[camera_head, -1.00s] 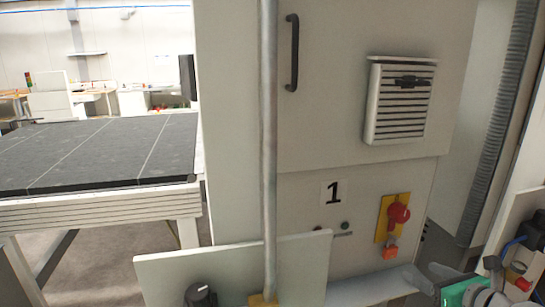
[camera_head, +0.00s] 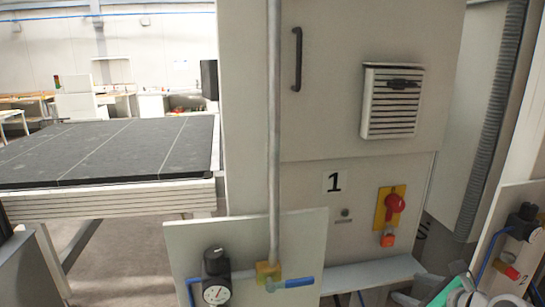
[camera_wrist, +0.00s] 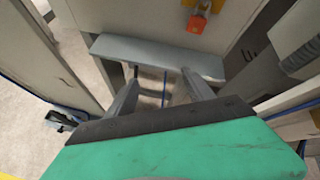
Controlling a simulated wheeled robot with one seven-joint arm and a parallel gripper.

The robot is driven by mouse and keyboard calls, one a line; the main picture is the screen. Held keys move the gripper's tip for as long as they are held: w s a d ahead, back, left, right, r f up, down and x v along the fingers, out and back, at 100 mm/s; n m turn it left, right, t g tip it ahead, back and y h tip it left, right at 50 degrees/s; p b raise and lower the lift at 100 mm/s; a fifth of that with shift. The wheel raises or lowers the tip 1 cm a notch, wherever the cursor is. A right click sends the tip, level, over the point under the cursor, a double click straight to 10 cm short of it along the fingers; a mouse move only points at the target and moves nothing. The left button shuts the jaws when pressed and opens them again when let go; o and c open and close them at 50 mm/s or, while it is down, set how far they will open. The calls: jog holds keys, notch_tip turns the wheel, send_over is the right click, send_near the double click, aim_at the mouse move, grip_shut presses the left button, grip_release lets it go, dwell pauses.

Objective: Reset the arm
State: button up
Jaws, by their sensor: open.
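My gripper (camera_wrist: 160,82) shows in the wrist view with its two grey fingers apart and nothing between them. It points toward a grey ledge (camera_wrist: 150,54) at the foot of a cabinet, and I cannot tell the gap between them.
The cabinet (camera_head: 330,235) marked 1 carries a red knob (camera_head: 395,203) on a yellow plate. A panel with a gauge (camera_head: 216,294) and blue-handled valve (camera_head: 290,284) stands in front. A black-topped table (camera_head: 110,150) is left; another valve panel (camera_head: 510,235) is right.

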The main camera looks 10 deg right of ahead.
jog(key=a+f+n+g+y, duration=0.1)
jog(key=a+f+n+g, duration=0.15)
jog(key=a+n, duration=0.5)
jog(key=a+f+n+g, duration=0.2)
jog(key=a+f+n, duration=0.1)
jog(key=a+n, duration=0.4)
jog(key=s+a+f+n+g+h, duration=0.1)
jog(key=s+a+f+n+g, duration=0.15)
jog(key=s+a+n, duration=0.45)
jog(key=s+a+f+n+g+h, duration=0.1)
jog(key=s+a+n+g+h, duration=0.25)
jog(key=n, duration=0.55)
jog(key=r, duration=0.1)
jog(key=w+r+t+y, duration=0.1)
jog(key=w+a+r+t+y, duration=0.1)
jog(key=r, duration=0.1)
jog(key=shift+w+t, duration=0.2)
jog(key=shift+t, duration=0.05)
